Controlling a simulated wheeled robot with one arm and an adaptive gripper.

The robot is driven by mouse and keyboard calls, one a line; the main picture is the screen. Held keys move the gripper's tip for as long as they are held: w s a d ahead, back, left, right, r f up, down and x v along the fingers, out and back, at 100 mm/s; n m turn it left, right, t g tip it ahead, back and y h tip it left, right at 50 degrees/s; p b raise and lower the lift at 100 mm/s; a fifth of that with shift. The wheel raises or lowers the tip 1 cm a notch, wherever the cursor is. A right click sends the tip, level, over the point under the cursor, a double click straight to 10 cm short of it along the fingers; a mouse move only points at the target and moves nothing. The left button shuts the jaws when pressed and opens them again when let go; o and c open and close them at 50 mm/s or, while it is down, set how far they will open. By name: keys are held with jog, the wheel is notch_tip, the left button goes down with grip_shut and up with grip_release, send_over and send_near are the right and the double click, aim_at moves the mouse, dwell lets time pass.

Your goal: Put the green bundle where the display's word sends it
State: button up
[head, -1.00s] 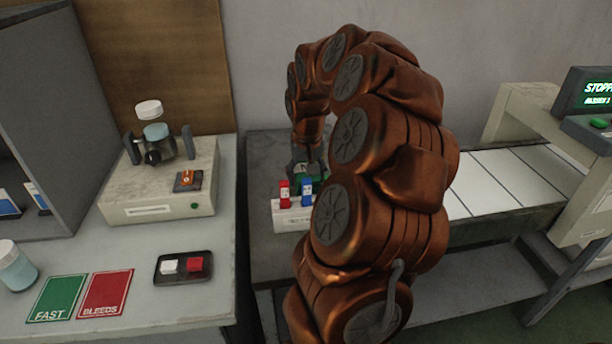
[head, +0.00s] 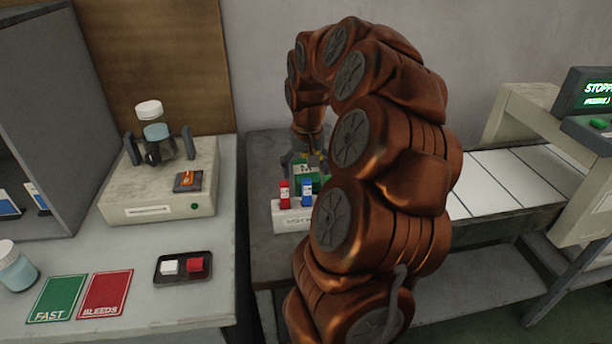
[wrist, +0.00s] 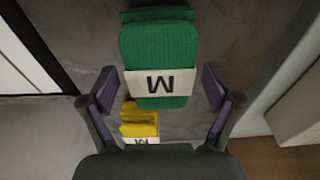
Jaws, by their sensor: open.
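The green bundle (wrist: 160,50) has ribbed cloth and a white band lettered M. In the wrist view it lies between and beyond the fingertips of my gripper (wrist: 158,78), with a gap on both sides. My gripper is open. In the head view the green bundle (head: 314,181) is partly hidden behind small red and blue blocks and my arm. A yellow bundle (wrist: 140,122) with a similar band lies nearer the palm. The display (head: 590,92) at the right edge reads "STOPP", cut off by the frame; its lower line is too small to read.
A white block (head: 289,219) carrying red and blue pieces stands in front of the bundle. A white slatted conveyor (head: 505,180) runs to the right. On the left table are a green FAST card (head: 57,298), a red BLEEDS card (head: 106,294) and a black tray (head: 183,279).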

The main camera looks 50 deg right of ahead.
aim_at(307, 172)
jog(key=r, duration=0.6)
jog(key=s+r, duration=0.1)
jog(key=r, duration=0.2)
jog(key=shift+a+r, duration=0.25)
jog(key=shift+a, duration=0.15)
